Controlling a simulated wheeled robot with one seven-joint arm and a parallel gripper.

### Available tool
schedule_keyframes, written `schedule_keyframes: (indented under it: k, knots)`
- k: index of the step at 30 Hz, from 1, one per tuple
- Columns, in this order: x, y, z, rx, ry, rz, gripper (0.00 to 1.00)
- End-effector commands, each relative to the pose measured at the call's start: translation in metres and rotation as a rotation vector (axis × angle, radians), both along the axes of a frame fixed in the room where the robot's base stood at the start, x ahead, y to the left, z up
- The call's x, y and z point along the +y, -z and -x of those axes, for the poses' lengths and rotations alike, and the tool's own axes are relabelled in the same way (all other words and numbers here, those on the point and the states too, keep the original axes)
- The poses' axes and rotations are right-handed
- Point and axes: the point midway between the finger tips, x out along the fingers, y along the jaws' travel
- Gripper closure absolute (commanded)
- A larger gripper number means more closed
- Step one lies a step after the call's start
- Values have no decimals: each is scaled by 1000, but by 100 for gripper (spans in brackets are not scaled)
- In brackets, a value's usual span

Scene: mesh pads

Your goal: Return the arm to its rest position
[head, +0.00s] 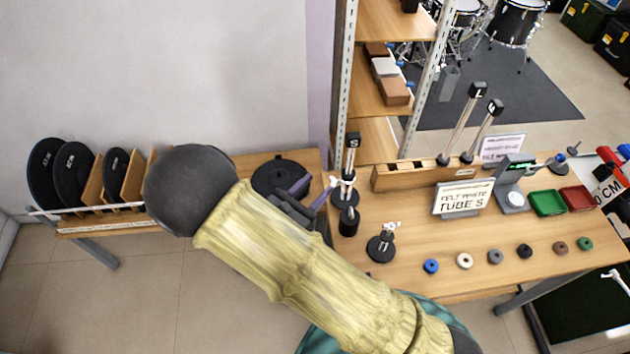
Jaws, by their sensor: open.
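My arm shows in the head view as a yellow sleeve running up from the lower right to a dark rounded joint at the left. My gripper (313,190) shows just past the sleeve, with two purple-grey fingers apart. It is open and I see nothing between the fingers. It is over the wooden table (405,269), near a black disc (279,176) and left of a black post marked S (351,160). The sleeve hides the gripper's base and part of the table's left end.
A rack of black discs (72,172) stands at left. Several small rings, including a blue one (431,266), line the table front. A sign (463,199), green tray (547,203) and red tray (577,198) stand at right. A shelf (378,90) rises behind. Floor shows at lower left.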

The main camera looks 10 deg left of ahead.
Motion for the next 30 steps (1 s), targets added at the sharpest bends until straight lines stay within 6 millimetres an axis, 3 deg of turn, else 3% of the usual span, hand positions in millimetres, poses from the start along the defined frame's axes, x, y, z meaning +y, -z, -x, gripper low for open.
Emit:
schedule_keyframes:
  k: [8, 11, 16, 21, 25, 30]
  knots:
    - [-2, 0, -1, 2, 9, -5, 58]
    - [-17, -2, -3, 18, 69, -35, 58]
    - [-78, -7, -2, 83, 336, -187, 58]
    - [-143, -7, 20, 144, 687, -438, 58]
    - [-175, -5, 43, 158, 931, -656, 58]
    - [-195, -6, 68, 123, 1219, -974, 58]
